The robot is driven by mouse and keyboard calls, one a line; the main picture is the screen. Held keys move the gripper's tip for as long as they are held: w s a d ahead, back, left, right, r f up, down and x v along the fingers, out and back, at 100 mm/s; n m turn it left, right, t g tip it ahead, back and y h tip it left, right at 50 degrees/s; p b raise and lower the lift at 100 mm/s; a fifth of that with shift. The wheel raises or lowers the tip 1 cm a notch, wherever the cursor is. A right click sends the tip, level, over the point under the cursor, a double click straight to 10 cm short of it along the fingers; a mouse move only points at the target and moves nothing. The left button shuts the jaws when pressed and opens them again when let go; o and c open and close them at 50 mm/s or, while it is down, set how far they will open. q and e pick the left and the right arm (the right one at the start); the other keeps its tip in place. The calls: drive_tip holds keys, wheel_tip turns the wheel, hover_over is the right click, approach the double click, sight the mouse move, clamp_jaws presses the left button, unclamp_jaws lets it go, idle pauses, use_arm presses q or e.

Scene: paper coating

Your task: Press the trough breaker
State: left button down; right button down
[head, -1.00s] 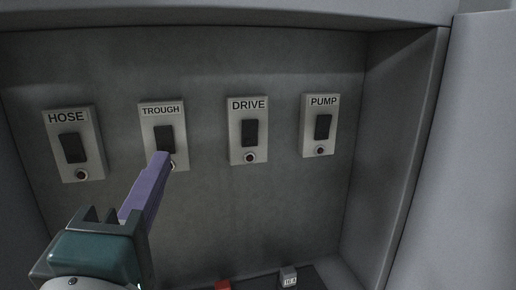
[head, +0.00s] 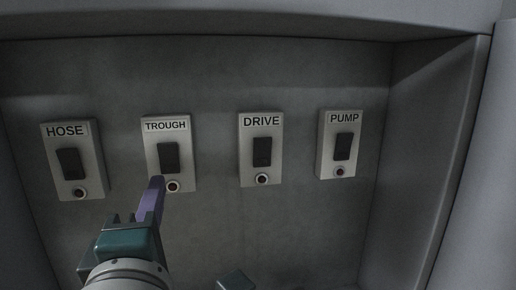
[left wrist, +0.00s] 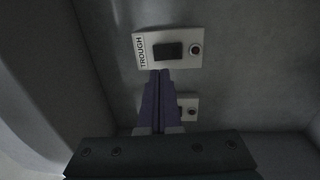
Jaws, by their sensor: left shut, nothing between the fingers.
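The trough breaker (head: 169,158) is a pale plate labelled TROUGH with a dark rocker switch and a small round dark button or lamp below it. It is second from the left in the head view. It also shows at the top of the left wrist view (left wrist: 167,48). My left gripper (head: 157,180) is shut and empty, its purple fingers pointing at the panel just below the trough rocker. In the left wrist view the fingertips (left wrist: 158,72) overlap the plate's edge beside the rocker. I cannot tell whether they touch it.
The hose breaker (head: 72,160) is to the left, the drive breaker (head: 261,150) and pump breaker (head: 340,145) to the right. All sit in a grey recess with a side wall (head: 420,150) at the right.

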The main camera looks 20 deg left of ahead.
sight(168, 150)
use_arm(q)
drive_tip(key=p+x, duration=0.1)
drive_tip(key=x, duration=0.8)
drive_tip(key=shift+w+a+r+p, duration=0.15)
drive_tip(key=shift+w+p, duration=0.05)
drive_tip(key=shift+p, duration=0.15)
